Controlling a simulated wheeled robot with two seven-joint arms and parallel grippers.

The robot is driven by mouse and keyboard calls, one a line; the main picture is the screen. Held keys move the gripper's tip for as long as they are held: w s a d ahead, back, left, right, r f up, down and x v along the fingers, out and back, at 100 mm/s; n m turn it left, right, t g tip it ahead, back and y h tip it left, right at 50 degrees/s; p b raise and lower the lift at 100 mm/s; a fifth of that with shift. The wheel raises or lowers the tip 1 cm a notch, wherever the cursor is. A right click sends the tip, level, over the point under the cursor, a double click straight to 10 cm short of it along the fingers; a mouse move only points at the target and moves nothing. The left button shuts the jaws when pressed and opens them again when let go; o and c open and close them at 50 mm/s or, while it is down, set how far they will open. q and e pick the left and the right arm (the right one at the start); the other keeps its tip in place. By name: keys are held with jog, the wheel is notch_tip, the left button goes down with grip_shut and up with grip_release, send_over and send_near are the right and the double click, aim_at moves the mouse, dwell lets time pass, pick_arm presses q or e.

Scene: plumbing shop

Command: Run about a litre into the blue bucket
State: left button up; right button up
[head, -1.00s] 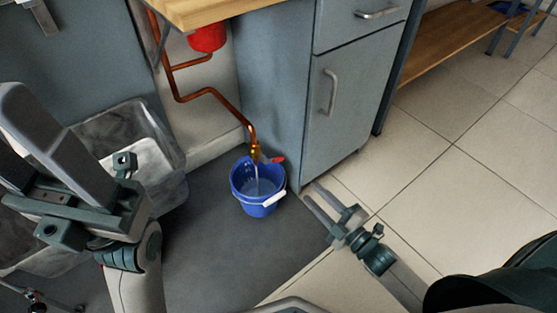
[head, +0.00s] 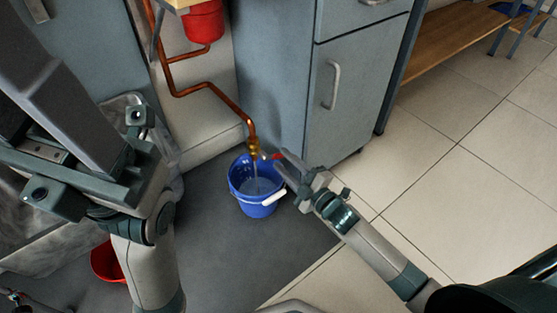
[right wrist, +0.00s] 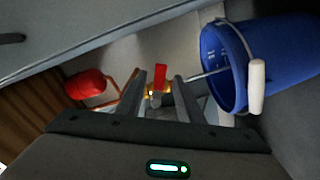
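The blue bucket (head: 252,205) stands upright on the dark mat below a brass tap (head: 253,146) at the end of a copper pipe. A thin stream of water runs from the tap into it, and water shows inside. Its white handle grip hangs at the right. The tap's red lever (head: 277,156) sticks out to the right. My right gripper (head: 281,160) is at the lever. In the right wrist view its open fingers have the red lever (right wrist: 160,75) between them, apparently untouched. My left gripper (head: 75,110) is raised at the left; its fingertips are cut off.
A grey cabinet (head: 355,110) stands right behind the tap. A red container (head: 204,22) hangs under the bench by the pipe. A grey tub (head: 60,225) is at the left, partly hidden by my left arm, with a red bucket (head: 106,264) nearby. Tiled floor at right is clear.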

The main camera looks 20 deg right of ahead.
aim_at(279, 157)
jog(key=shift+b+x, duration=0.45)
jog(key=shift+x, duration=1.2)
grip_shut()
